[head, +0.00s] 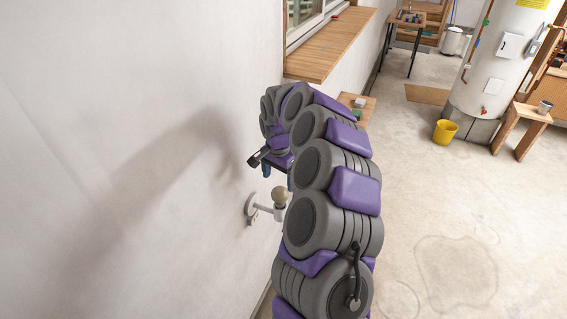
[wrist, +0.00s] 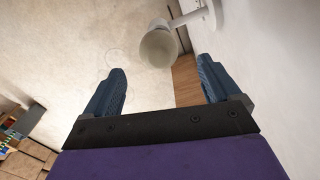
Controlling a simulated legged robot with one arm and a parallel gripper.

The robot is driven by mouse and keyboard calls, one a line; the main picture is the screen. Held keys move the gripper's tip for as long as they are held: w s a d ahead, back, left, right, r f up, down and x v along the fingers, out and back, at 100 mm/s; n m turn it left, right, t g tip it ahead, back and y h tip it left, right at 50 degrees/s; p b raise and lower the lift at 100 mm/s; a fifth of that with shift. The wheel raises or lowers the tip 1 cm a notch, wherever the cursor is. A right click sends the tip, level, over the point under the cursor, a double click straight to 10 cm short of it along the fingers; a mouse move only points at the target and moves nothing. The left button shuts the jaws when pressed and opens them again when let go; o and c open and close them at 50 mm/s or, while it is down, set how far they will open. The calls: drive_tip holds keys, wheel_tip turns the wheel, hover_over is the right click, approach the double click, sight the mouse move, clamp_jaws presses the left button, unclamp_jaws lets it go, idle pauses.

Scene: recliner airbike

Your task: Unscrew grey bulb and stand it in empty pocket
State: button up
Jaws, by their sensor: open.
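The grey bulb (head: 279,196) sits upright in a white wall fitting (head: 262,208) low on the left wall. In the wrist view the bulb (wrist: 158,48) lies beyond my fingertips, roughly between their lines, with its fitting (wrist: 192,17) above it. My gripper (wrist: 161,75) is open and empty, its two blue fingers wide apart. In the head view my gripper (head: 266,168) is just above and slightly left of the bulb, partly hidden by my arm. They look apart. I cannot make out an empty pocket in either view.
A wooden sill (head: 330,45) juts from the wall beyond my arm. A small wooden surface with a grey block (head: 359,102) is partly hidden behind my arm. A yellow bucket (head: 445,132) and white tank (head: 497,60) stand farther right.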

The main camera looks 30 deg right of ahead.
sight(276, 190)
drive_tip(key=f, duration=0.2)
drive_tip(key=a+f, duration=0.1)
drive_tip(key=f, duration=0.1)
drive_tip(key=shift+f, duration=0.35)
drive_tip(key=shift+d+f, duration=0.6)
drive_tip(key=shift+f, duration=0.15)
drive_tip(key=shift+d+f, duration=0.55)
drive_tip(key=shift+f, duration=0.2)
drive_tip(key=shift+a, duration=0.55)
drive_tip(key=shift+a+r, duration=0.1)
drive_tip(key=shift+a, duration=0.35)
drive_tip(key=shift+c, duration=1.9)
drive_tip(key=shift+d, duration=0.65)
drive_tip(key=c, duration=0.5)
drive_tip(key=shift+c, duration=1.1)
drive_tip(key=o, duration=1)
drive_tip(key=shift+a, duration=0.2)
drive_tip(key=shift+o, duration=0.2)
